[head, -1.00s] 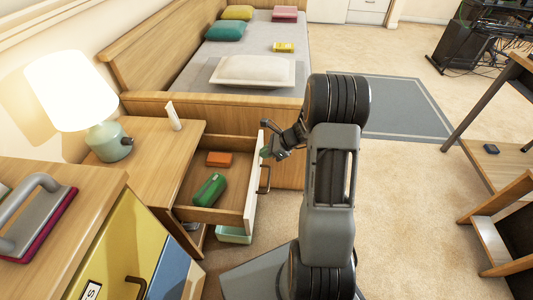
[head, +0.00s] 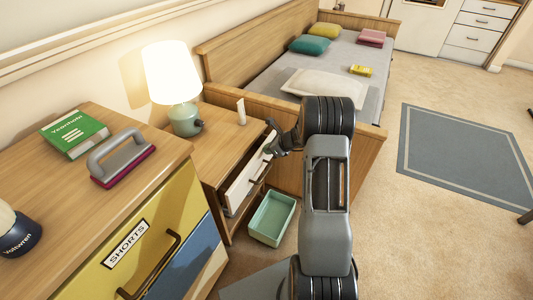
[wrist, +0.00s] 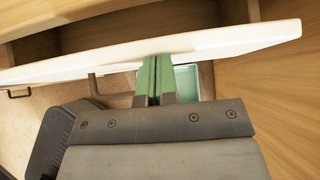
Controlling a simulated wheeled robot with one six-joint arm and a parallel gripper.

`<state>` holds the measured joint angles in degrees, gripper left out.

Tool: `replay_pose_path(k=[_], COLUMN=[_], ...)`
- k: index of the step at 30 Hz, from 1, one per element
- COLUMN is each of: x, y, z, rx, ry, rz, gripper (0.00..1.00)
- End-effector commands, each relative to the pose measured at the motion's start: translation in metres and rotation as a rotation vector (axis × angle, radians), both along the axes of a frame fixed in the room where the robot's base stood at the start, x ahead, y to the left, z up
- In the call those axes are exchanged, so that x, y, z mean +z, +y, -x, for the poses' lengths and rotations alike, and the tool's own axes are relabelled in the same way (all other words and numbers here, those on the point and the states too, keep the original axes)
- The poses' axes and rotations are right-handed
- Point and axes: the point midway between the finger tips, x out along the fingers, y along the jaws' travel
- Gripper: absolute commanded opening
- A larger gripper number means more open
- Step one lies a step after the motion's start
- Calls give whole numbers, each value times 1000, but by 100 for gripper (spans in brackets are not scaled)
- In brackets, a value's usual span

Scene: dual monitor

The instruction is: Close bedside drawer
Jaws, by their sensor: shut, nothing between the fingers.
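The bedside table (head: 222,125) stands between the bed and a dresser. Its drawer (head: 243,185) has a pale front that sits close to the cabinet in the head view. In the wrist view the white top edge of the drawer front (wrist: 235,40) crosses the picture, with a dark gap behind it, so it is a little open. My gripper (head: 270,150) is at the far end of the drawer front. Its green fingertips (wrist: 154,80) are shut and empty, at the front's edge; exact contact is hard to tell. The drawer's contents are hidden.
A lamp (head: 175,90) and a small white tube (head: 241,111) stand on the bedside table. A teal bin (head: 272,219) is on the floor below the drawer. The bed (head: 300,90) stands just behind. A dresser (head: 120,190) is at the left. Open floor lies right.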

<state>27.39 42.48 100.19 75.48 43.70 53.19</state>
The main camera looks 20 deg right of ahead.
Motion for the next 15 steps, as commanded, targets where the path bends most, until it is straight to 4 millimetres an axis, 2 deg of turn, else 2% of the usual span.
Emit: replay_pose_path(k=[15], x=[0], y=[-2], z=[-5], rx=[-14], ry=[-1], rz=[1], gripper=[0])
